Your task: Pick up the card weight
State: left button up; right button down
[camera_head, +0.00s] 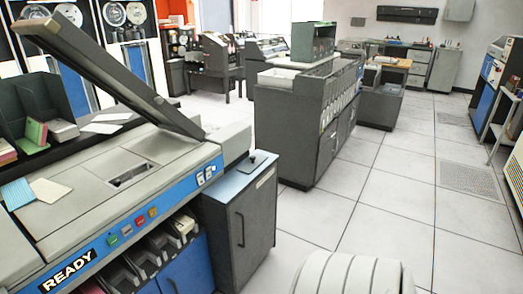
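A small dark object (254,161) lies on the light blue top of the grey cabinet beside the card machine. It looks like a flat piece with a short upright part and may be the card weight; it is too small to be sure. Neither of my grippers is in view.
The card machine (75,232) with a READY label stands at left, its long lid (115,75) raised. Cards (50,190) lie on it. The grey cabinet (243,222) adjoins it. A white ribbed shape (350,274) is at the bottom edge. The tiled floor (390,200) is clear at right.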

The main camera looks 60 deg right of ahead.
aim_at(250, 166)
jog(key=z, duration=1.95)
jog(key=i+l, duration=1.1)
jog(key=i+j+u, duration=0.05)
jog(key=i+j, duration=0.05)
